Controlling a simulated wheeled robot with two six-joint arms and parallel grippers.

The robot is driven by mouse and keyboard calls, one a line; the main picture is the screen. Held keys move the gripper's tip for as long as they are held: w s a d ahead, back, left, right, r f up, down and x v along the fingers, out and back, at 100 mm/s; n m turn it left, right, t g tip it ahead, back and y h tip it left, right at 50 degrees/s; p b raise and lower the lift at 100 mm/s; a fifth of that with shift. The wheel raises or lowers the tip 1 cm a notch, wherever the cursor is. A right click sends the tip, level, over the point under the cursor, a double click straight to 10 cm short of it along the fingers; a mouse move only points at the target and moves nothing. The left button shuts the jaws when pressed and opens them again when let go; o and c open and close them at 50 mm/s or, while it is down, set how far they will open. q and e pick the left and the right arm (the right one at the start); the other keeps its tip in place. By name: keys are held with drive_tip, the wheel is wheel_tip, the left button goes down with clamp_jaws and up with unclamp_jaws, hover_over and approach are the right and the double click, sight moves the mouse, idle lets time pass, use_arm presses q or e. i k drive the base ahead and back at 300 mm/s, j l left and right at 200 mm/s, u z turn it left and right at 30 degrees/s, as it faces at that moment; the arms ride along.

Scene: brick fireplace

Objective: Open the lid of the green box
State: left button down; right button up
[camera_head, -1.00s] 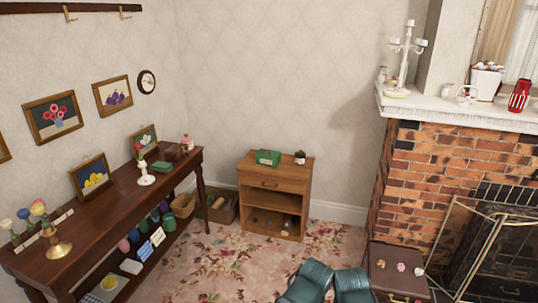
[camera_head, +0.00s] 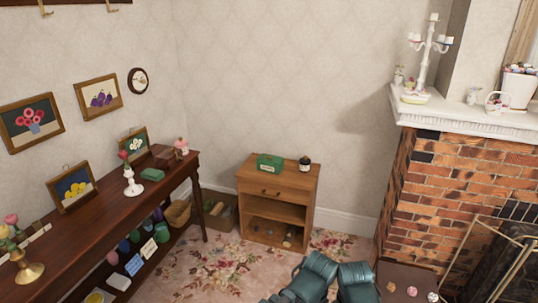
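A green box (camera_head: 270,164) with its lid shut stands on top of the wooden cabinet (camera_head: 277,182) against the back wall. A smaller flat green box (camera_head: 152,174) lies on the dark side table at the left. My teal arm parts show at the bottom centre, well in front of the cabinet. Neither gripper's fingers are in view.
The long side table (camera_head: 95,232) runs along the left wall. A brick fireplace (camera_head: 452,185) and a brown case (camera_head: 408,279) are at the right. Flowered carpet (camera_head: 230,268) lies clear before the cabinet.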

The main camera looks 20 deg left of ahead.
sight(275, 160)
drive_tip(key=i+l+u, duration=0.1)
drive_tip(key=i, duration=2.65)
